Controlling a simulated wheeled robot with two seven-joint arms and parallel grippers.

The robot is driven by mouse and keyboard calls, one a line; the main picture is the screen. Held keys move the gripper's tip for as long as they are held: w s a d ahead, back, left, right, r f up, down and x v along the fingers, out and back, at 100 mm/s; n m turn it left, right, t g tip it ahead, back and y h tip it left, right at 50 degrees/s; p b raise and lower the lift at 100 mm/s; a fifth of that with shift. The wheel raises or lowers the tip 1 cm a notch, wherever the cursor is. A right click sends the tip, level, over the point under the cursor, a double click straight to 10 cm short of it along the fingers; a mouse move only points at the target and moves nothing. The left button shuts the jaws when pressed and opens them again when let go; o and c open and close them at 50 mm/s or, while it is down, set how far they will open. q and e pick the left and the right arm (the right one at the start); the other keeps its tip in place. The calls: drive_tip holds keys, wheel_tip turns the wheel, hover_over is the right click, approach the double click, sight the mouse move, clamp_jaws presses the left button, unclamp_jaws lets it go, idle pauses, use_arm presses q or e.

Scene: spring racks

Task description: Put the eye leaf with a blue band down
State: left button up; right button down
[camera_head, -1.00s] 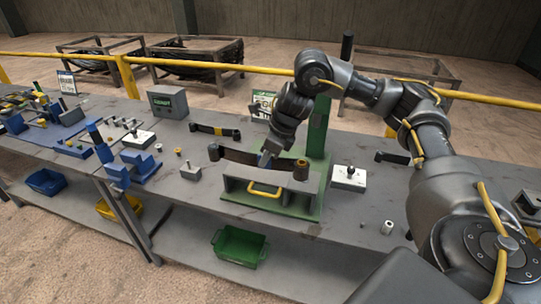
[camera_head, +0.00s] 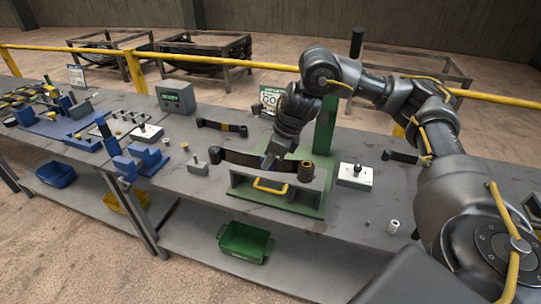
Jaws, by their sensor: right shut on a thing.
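A long dark curved leaf (camera_head: 240,159) with a rolled eye at each end is held by my right gripper (camera_head: 269,162). The gripper is shut on it a little right of its middle, pointing down. A bluish patch shows at the grip, but I cannot tell whether it is the band or a fingertip. The leaf lies over the green fixture (camera_head: 312,204) with grey blocks and a yellow handle. Its right eye is at the fixture's right end and its left eye sticks out past the left side. I cannot tell whether it touches the fixture. My left gripper is out of view.
Another dark leaf (camera_head: 212,124) with a yellowish band lies behind. A green post (camera_head: 325,128) rises behind the fixture. A white block with a knob (camera_head: 355,176) stands right, near a small cylinder (camera_head: 393,227). Blue fixtures (camera_head: 147,157) stand left. The bench front is mostly clear.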

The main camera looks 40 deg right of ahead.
drive_tip(key=s+a+f+n+g+b, duration=0.1)
drive_tip(key=s+a+f+n+g, duration=0.1)
drive_tip(key=f, duration=0.5)
drive_tip(key=s+a+f+n+g+b, duration=0.1)
drive_tip(key=s+a+f+n+g, duration=0.1)
drive_tip(key=s+a+f+n, duration=0.3)
drive_tip(key=s+a+f+n+g+b, duration=0.1)
drive_tip(key=s+a+f+n+g, duration=0.1)
drive_tip(key=f+n, duration=0.8)
drive_tip(key=s+a, duration=0.1)
drive_tip(key=a, duration=0.1)
drive_tip(key=shift+s+a+y, duration=0.2)
drive_tip(key=shift+a+y, duration=0.1)
